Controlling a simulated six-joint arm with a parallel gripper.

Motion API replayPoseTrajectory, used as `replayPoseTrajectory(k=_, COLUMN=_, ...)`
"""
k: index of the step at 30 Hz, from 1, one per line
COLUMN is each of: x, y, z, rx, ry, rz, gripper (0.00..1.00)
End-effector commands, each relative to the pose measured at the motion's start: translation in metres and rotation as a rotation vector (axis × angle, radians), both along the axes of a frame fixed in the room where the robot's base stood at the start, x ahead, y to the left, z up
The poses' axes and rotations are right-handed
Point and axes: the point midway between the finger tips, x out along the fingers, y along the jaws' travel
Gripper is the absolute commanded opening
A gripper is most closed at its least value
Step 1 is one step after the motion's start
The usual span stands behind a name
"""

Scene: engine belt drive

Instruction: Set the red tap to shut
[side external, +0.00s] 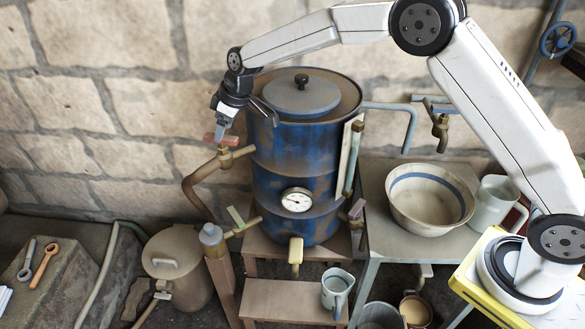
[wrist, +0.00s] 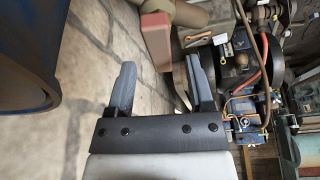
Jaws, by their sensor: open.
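The red tap handle (side external: 208,138) is a flat red lever on top of a brass valve (side external: 225,158), on a pipe at the left of the blue drum. It lies crosswise there. My gripper (side external: 219,130) points down at the handle from above. In the wrist view the red handle (wrist: 157,40) shows between and just beyond the spread fingertips of my gripper (wrist: 160,64). The gripper is open and holds nothing. Whether a finger touches the handle cannot be told. Part of the handle is hidden by the gripper in the side view.
The blue drum (side external: 277,155) stands close right of my gripper, and the stone wall (side external: 105,105) is behind. A green-handled tap (side external: 236,217) and a purple-handled tap (side external: 357,209) sit lower. A bowl (side external: 428,200) stands on the right table.

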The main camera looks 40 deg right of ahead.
Motion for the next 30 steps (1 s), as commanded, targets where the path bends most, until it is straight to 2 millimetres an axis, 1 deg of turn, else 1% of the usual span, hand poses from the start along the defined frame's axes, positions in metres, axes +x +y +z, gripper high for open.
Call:
replayPoseTrajectory(k=1, x=0.002, y=0.001, z=-0.005, rx=0.0, ry=0.001, rz=0.0, gripper=0.68)
replayPoseTrajectory(k=6, x=0.005, y=0.004, z=-0.015, rx=0.001, ry=-0.001, rz=0.0, gripper=0.68)
replayPoseTrajectory(k=17, x=0.006, y=0.004, z=-0.017, rx=0.0, ry=-0.002, rz=0.0, gripper=0.68)
replayPoseTrajectory(k=18, x=0.006, y=0.004, z=-0.017, rx=0.0, ry=-0.002, rz=0.0, gripper=0.55)
replayPoseTrajectory(k=20, x=0.006, y=0.004, z=-0.017, rx=0.0, ry=-0.002, rz=0.0, gripper=0.36)
replayPoseTrajectory(k=21, x=0.006, y=0.004, z=-0.017, rx=0.0, ry=-0.002, rz=0.0, gripper=0.23)
replayPoseTrajectory(k=23, x=0.006, y=0.004, z=-0.017, rx=0.0, ry=-0.002, rz=0.0, gripper=0.04)
replayPoseTrajectory(k=24, x=0.006, y=0.004, z=-0.017, rx=0.0, ry=-0.002, rz=0.0, gripper=0.0)
replayPoseTrajectory(k=30, x=0.006, y=0.004, z=-0.017, rx=0.0, ry=-0.001, rz=-0.003, gripper=0.0)
